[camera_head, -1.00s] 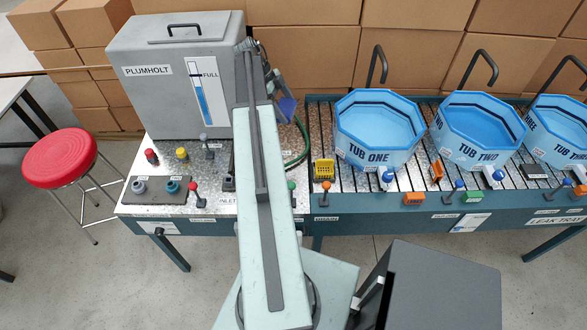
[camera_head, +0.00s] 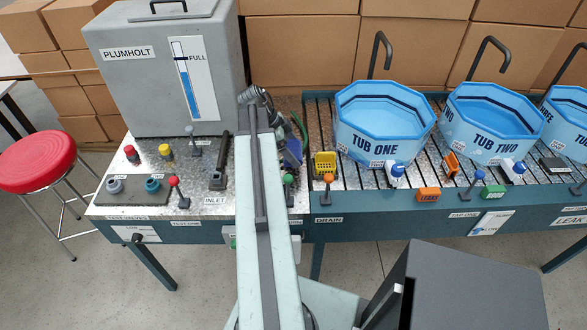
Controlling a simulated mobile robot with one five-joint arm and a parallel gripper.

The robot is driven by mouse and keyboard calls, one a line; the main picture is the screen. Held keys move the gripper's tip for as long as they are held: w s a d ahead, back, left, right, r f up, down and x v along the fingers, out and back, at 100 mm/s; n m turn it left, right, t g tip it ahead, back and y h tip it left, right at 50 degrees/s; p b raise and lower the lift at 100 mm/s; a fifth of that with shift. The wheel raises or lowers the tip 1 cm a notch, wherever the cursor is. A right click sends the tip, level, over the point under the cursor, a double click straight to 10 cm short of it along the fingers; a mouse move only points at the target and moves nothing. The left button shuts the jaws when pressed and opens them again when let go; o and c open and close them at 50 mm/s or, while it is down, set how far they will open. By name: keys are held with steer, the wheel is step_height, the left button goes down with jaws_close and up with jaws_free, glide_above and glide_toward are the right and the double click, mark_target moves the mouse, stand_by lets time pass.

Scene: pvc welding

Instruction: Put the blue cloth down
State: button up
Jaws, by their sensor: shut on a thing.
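The blue cloth (camera_head: 293,154) shows as a small dark blue patch just right of my arm, low over the metal worktop. My gripper (camera_head: 284,134) is at the far end of my arm, dark grey and partly hidden behind the arm. It is shut on the blue cloth. The cloth hangs below the gripper; I cannot tell whether it touches the worktop.
The grey PLUMHOLT tank (camera_head: 165,70) stands left of my arm. A black lever (camera_head: 219,165) and red-knobbed valve (camera_head: 176,190) are near it. A yellow block (camera_head: 325,164) and TUB ONE (camera_head: 380,125) are to the right. A green hose (camera_head: 301,130) runs behind the cloth.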

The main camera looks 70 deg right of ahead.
step_height(320, 180, down, 6)
steer(key=b, duration=0.4)
steer(key=shift+r, duration=0.5)
steer(key=shift+f, duration=0.25)
steer(key=o, duration=0.9)
steer(key=shift+r, duration=0.1)
steer(key=shift+r+p, duration=0.3)
steer(key=shift+p, duration=0.05)
steer(key=p+v, duration=1)
steer(key=v, duration=0.1)
steer(key=shift+w+a+r, duration=0.1)
steer(key=shift+w+r, duration=0.15)
steer(key=shift+r, duration=0.05)
